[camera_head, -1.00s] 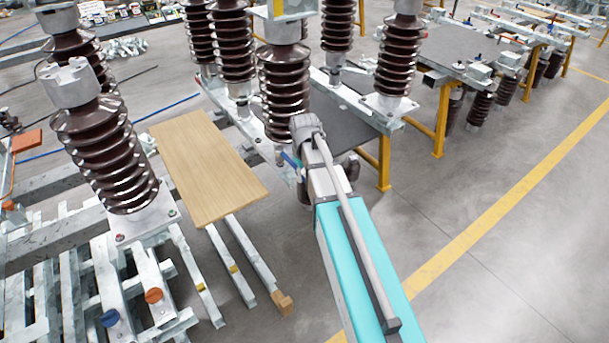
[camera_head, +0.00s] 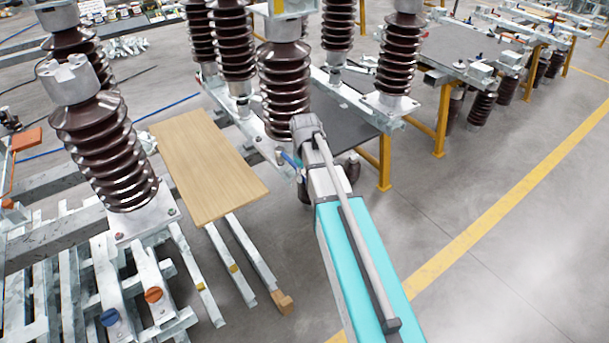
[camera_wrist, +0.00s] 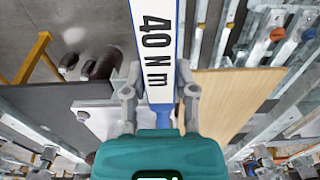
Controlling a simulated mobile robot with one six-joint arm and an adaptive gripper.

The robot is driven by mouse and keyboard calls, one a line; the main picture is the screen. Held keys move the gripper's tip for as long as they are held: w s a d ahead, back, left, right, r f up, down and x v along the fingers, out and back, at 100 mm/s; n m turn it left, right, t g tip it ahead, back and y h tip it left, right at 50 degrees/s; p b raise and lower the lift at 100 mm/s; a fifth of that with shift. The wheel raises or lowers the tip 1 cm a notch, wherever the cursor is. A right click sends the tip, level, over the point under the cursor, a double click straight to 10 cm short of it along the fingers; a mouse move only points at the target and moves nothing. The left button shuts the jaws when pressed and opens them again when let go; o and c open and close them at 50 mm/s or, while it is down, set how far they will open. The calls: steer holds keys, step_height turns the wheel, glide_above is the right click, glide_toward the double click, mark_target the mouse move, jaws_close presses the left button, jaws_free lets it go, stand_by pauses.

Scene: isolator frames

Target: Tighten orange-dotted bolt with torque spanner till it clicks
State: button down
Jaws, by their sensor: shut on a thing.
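The torque spanner (camera_wrist: 157,45) fills the upper middle of the wrist view. It is white with blue edges and marked "40 N m". My gripper (camera_wrist: 158,82) is shut on it, with one grey finger on each side. The spanner's far end runs out of the top of the wrist view. In the head view my arm hides most of the gripper; a small blue part (camera_head: 290,160) shows beside the arm's end, near an insulator's base rail. I cannot make out an orange dot on any bolt, or whether the spanner touches a bolt.
A wooden board (camera_head: 208,165) lies left of my arm. Brown ribbed insulators (camera_head: 104,152) stand on metal frames left and behind. Orange (camera_head: 153,295) and blue (camera_head: 110,317) round caps sit on front-left rails. A dark table (camera_head: 345,120) with yellow legs is behind. Floor at right is clear.

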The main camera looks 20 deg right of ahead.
steer(key=shift+f+b, duration=0.7)
steer(key=shift+f, duration=0.1)
stand_by(0.7)
steer(key=w+a+m, duration=0.3)
steer(key=a+m, duration=0.9)
steer(key=a, duration=0.3)
steer(key=shift+w, duration=0.15)
stand_by(1.2)
